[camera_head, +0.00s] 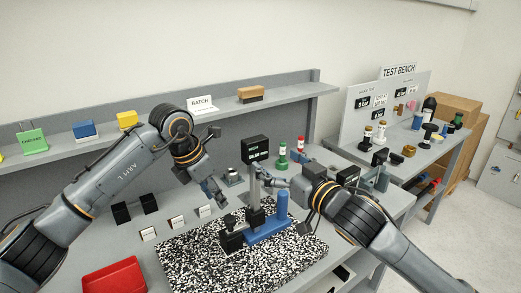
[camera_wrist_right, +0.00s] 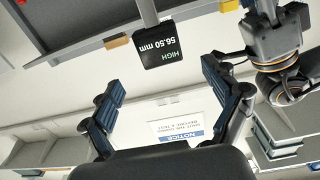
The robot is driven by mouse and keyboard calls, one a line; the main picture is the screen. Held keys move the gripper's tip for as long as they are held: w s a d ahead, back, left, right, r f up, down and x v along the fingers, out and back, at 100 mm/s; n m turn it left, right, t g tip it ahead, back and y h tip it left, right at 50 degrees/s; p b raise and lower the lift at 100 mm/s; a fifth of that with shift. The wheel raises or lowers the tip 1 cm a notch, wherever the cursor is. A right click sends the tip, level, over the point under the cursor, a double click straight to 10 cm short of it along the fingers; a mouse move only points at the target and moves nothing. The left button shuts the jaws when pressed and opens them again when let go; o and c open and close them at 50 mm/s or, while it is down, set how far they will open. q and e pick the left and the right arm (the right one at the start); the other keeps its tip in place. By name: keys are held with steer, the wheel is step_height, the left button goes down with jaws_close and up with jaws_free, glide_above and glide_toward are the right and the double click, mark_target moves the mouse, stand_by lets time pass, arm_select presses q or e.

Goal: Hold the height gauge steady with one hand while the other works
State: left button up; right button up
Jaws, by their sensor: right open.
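The height gauge stands upright on the speckled plate, with a black display (camera_head: 256,150), a grey column and a blue base (camera_head: 268,229). The display also shows upside down in the right wrist view (camera_wrist_right: 158,48), reading HIGH 56.50 mm. My left gripper (camera_head: 216,191) is left of the column, apart from it; its jaw opening is unclear. My right gripper (camera_head: 266,179) is beside the column's upper part, below the display. In the right wrist view its two fingers (camera_wrist_right: 165,76) are spread with nothing between them; contact with the column cannot be told.
The speckled plate (camera_head: 190,262) fills the bench middle. A red tray (camera_head: 114,277) lies front left, with black blocks (camera_head: 121,213) behind it. Green (camera_head: 282,158) and red-white pieces stand behind the gauge. A test bench (camera_head: 420,150) is at right.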

mark_target(259, 148)
steer(key=x, duration=0.9)
steer(key=shift+w+a, duration=0.15)
steer(key=shift+w, duration=0.1)
